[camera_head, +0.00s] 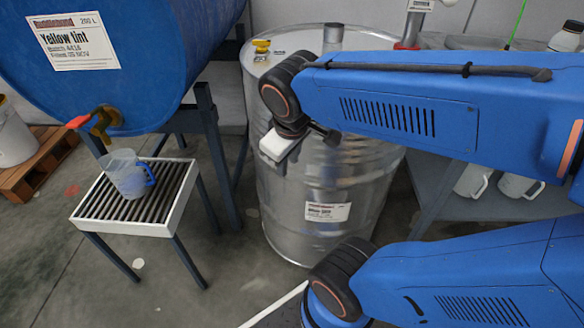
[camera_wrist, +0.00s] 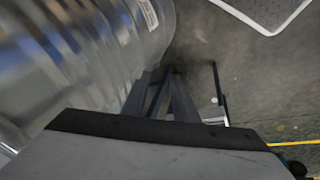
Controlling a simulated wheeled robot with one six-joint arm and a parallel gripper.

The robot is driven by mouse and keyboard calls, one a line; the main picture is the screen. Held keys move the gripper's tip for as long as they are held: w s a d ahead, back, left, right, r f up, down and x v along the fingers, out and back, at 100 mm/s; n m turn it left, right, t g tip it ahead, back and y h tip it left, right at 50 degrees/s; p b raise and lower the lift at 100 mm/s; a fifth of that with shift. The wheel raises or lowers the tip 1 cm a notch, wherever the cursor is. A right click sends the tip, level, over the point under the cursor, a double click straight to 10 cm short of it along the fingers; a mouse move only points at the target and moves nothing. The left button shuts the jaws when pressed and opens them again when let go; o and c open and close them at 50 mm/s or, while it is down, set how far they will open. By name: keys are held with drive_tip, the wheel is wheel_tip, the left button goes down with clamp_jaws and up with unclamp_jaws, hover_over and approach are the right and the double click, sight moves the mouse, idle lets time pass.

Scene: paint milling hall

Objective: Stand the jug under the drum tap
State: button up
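A clear jug (camera_head: 125,178) with a blue handle stands upright on a slatted stand with a white rim (camera_head: 160,229). Its mouth is just below the brass tap (camera_head: 104,122) with a red handle, apart from it in the picture. The tap is on the blue drum (camera_head: 130,85) labelled Yellow tint. My gripper (camera_head: 280,150) is well to the right of the jug, in front of the steel drum, and does not touch the jug. I see nothing held in it, but its finger opening is not clear. The wrist view does not show the jug.
A large steel drum (camera_head: 290,205) stands right of the stand, close to my arm; it fills the left of the wrist view (camera_wrist: 80,50). A wooden pallet (camera_head: 38,170) lies at far left.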

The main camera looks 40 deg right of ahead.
drive_tip(key=s+m, duration=0.1)
drive_tip(key=s+a+m+t+y, duration=0.1)
drive_tip(key=s+r+m, duration=0.1)
drive_tip(key=shift+s+a+r+y, duration=0.1)
drive_tip(key=shift+s+a+y, duration=0.05)
drive_tip(key=shift+s+y, duration=0.15)
